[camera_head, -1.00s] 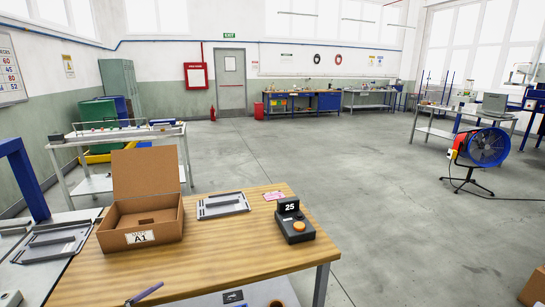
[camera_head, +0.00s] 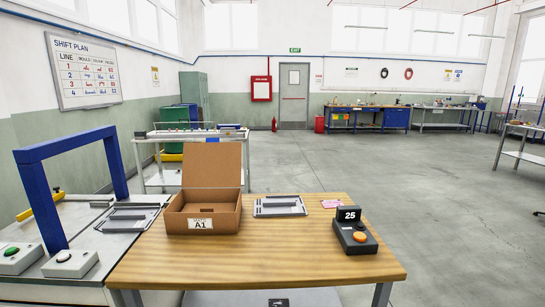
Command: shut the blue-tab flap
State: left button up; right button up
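I cannot make out a flap with a blue tab in the head view. A blue gantry frame (camera_head: 73,152) stands upright on a grey bench (camera_head: 88,243) at the left. A yellow-handled part (camera_head: 40,207) is behind its near post. A grey plate with a raised handle-like part (camera_head: 128,217) lies on the bench to the right of the gantry. Neither of my grippers is in view.
A wooden table (camera_head: 290,262) holds an open cardboard box marked A1 (camera_head: 202,223), a grey plate (camera_head: 279,206) and a black device showing 25 (camera_head: 354,238). Open floor (camera_head: 430,190) lies to the right.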

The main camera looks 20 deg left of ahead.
aim_at(212, 162)
jog(key=i+l+u, duration=0.1)
jog(key=u, duration=0.35)
jog(key=l+u, duration=0.1)
jog(key=u, duration=0.4)
jog(key=i+l+u, duration=0.1)
jog(key=u, duration=0.35)
